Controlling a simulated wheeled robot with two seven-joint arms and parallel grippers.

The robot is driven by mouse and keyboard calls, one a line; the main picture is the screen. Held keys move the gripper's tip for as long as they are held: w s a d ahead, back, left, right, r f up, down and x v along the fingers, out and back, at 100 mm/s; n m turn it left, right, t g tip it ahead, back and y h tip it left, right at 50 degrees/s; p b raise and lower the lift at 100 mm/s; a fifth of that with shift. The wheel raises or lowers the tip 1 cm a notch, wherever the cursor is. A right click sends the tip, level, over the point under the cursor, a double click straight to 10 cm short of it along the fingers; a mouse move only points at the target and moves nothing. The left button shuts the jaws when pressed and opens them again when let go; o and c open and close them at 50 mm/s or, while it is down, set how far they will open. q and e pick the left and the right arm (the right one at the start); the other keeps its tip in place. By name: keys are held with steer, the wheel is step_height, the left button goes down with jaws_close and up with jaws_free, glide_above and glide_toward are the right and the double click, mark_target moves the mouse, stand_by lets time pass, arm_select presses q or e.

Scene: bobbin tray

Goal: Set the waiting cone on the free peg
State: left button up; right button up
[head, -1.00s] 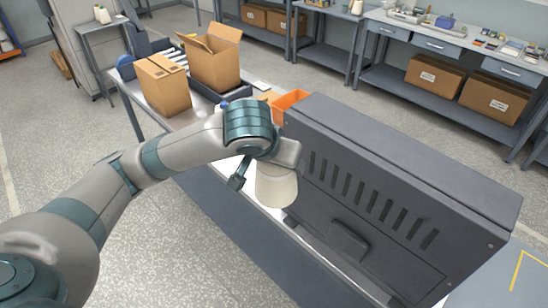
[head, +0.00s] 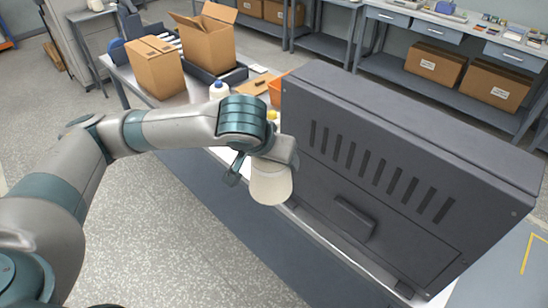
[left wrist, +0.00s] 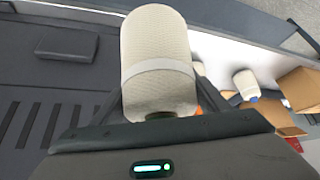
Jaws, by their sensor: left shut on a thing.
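An off-white cone (head: 270,185) with a paler band is held in my left gripper (head: 267,168), at the left end of a dark grey cabinet's near face. In the left wrist view the cone (left wrist: 158,50) fills the upper middle, with the fingers of my left gripper (left wrist: 158,108) on either side of it. The gripper is shut on the cone. I cannot see the free peg or a bobbin tray in either view. My right gripper is not in view.
The tall grey cabinet (head: 400,150) with slots blocks the view behind it. Open floor lies at left.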

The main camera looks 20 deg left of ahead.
arm_select(q)
step_height(320, 180, down, 8)
steer(key=b, duration=0.5)
steer(key=shift+r+b, duration=0.25)
steer(key=shift+b, duration=0.1)
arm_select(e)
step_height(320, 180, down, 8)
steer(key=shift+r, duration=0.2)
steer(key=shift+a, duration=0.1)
